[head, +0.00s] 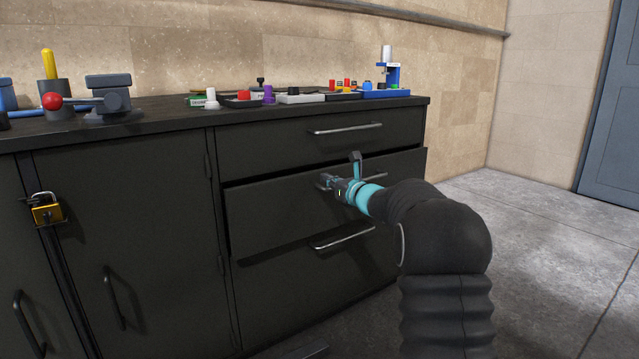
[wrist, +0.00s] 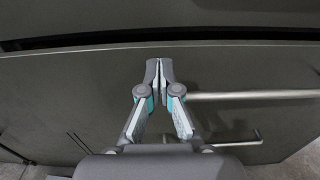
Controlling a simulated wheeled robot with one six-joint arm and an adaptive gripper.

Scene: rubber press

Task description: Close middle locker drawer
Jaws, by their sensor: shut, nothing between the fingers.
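The middle locker drawer (head: 270,212) is a dark grey drawer standing partly out from the cabinet, with a dark gap along its top edge. Its front also fills much of the wrist view (wrist: 70,95). Its bar handle (wrist: 250,95) shows to the right of the fingers in the wrist view; in the head view my gripper partly hides it. My gripper (head: 326,181) is at the front of this drawer, left of the handle. In the wrist view my gripper (wrist: 159,68) is shut and empty, its fingertips near the drawer's upper edge. I cannot tell whether they touch it.
The top drawer (head: 280,142) and bottom drawer (head: 300,280) look shut. A locker door with a yellow padlock (head: 47,214) is at the left. Tools and coloured parts stand on the dark worktop (head: 160,118). The concrete floor (head: 540,225) at the right is clear.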

